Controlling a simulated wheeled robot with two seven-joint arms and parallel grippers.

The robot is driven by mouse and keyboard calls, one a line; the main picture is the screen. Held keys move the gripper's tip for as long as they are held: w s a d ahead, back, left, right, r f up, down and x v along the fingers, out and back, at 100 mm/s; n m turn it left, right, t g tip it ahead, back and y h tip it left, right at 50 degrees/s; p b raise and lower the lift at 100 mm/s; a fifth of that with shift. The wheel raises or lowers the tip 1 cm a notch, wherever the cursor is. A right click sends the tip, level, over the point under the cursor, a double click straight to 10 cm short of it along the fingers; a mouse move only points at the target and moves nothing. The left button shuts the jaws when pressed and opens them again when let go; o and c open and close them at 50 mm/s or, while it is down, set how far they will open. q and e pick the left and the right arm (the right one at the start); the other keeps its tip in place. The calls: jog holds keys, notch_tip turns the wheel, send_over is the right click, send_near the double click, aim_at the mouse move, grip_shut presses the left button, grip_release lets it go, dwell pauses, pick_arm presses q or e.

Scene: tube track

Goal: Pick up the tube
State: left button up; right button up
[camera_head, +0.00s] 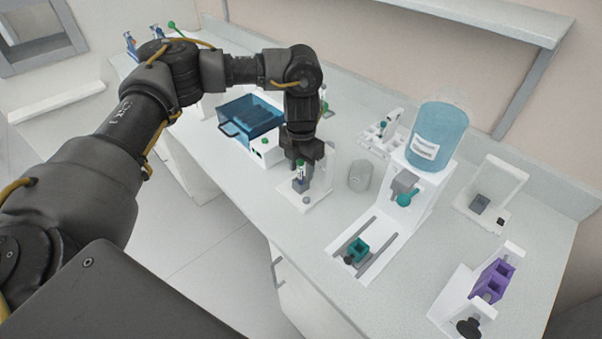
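The tube's lower end is partly hidden. My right gripper is out of view.
A blue-lidded box (252,120) stands left of my gripper. A clear beaker (360,176) is to the right, then a stand with a blue tank (437,137) and a teal block (357,249). A purple block (493,280) sits at the far right. A shelf (490,18) hangs above.

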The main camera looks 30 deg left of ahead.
pick_arm(q)
jog(key=c, duration=0.8)
jog(key=shift+r, duration=0.15)
jog(key=shift+w+r+b, duration=0.1)
jog(key=shift+r+b, duration=0.35)
jog(key=shift+r, duration=0.25)
jog(key=s+d+r+b, duration=0.1)
jog(key=s+d+r, duration=0.1)
jog(key=s+r, duration=0.1)
jog(key=s+d+r+b, duration=0.2)
jog(key=s+r, duration=0.2)
jog(key=s, duration=0.1)
jog(key=s+d+r+b, duration=0.1)
jog(key=s+d+r, duration=0.2)
jog(key=s+r, duration=0.1)
jog(key=shift+s+r, duration=0.15)
